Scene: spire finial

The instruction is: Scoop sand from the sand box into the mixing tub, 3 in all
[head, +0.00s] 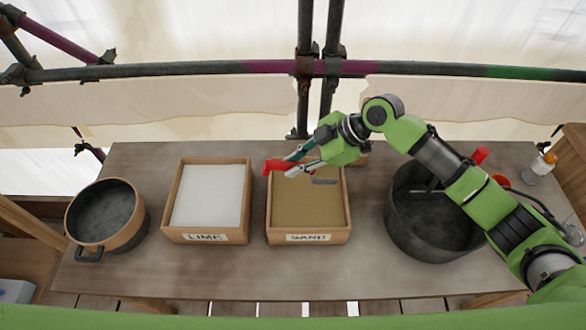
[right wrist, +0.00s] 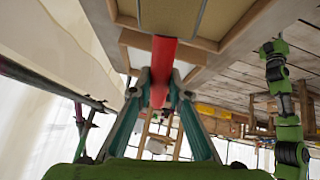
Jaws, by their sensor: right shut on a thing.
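The sand box (head: 308,238) is a wooden box labelled SAND, holding tan sand (head: 308,207), in the middle of the table. My right gripper (head: 289,164) is above the back left part of this box, shut on the red handle of a scoop (head: 275,167). The red handle also shows between the fingers in the right wrist view (right wrist: 162,60). A grey metal part (head: 325,182) shows over the sand; its load cannot be told. A large dark round tub (head: 400,232), apparently the mixing tub, stands at the right, partly hidden by my right arm. My left gripper is out of view.
A wooden box labelled LIME (head: 205,237) with white powder stands left of the sand box. A round dark-filled pot with a tan rim (head: 138,235) is at the far left. A red-handled item (head: 480,155) and a bottle (head: 540,167) are at the right. Scaffold pipes (head: 200,69) run behind.

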